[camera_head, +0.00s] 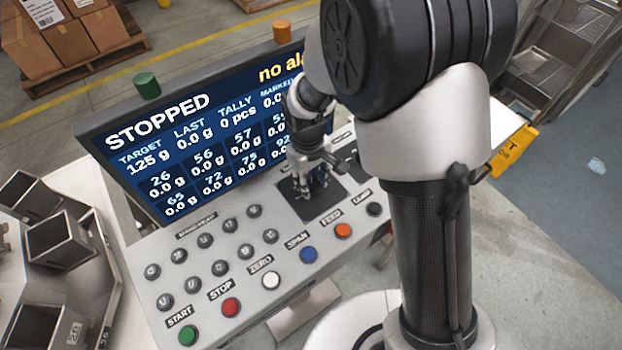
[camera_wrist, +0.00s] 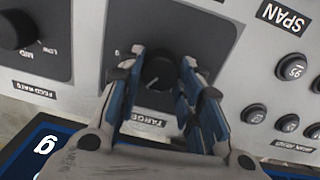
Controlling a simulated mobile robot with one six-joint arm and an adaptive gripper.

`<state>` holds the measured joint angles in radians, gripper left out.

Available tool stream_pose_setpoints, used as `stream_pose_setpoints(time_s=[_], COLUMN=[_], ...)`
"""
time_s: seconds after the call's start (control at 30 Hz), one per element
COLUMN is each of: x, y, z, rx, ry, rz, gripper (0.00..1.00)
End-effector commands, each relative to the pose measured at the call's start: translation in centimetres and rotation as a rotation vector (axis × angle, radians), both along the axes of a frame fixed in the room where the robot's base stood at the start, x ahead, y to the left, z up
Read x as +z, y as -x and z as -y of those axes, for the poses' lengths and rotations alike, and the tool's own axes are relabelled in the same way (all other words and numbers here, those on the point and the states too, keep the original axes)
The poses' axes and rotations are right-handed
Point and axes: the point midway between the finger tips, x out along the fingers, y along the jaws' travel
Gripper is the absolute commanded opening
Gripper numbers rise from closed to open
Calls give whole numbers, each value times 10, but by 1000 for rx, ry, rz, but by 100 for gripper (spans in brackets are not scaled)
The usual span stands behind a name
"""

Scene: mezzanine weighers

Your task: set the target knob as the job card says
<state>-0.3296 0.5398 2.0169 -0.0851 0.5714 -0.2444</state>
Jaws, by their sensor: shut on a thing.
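The target knob (camera_wrist: 158,74) is a round black knob with a pale pointer line, on a dark square plate (camera_wrist: 205,32) labelled TARGET in the wrist view. My gripper (camera_wrist: 164,64) is shut on it, with one blue-padded finger on each side. In the head view my gripper (camera_head: 313,188) points down at the console's dark plate and hides the knob. The display (camera_head: 190,150) reads STOPPED, target 125 g, last 0.0 g and tally 0 pcs. I cannot make out a readable job card.
The feed rate knob (camera_wrist: 14,30) is left of my gripper in the wrist view. Coloured push buttons, including green START (camera_head: 188,335) and red STOP (camera_head: 230,307), line the console front. Small black buttons (camera_head: 205,240) stand behind them. Metal weigher buckets (camera_head: 60,240) are at left.

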Motion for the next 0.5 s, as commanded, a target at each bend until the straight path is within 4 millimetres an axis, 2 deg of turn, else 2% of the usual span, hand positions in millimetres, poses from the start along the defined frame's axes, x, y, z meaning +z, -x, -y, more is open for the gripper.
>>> stream_pose_setpoints(time_s=[0.2,0.5], x=[0,0], y=[0,-1], z=[0,0], rx=[-135,-232], ry=[0,0], rz=[0,0], gripper=[9,9])
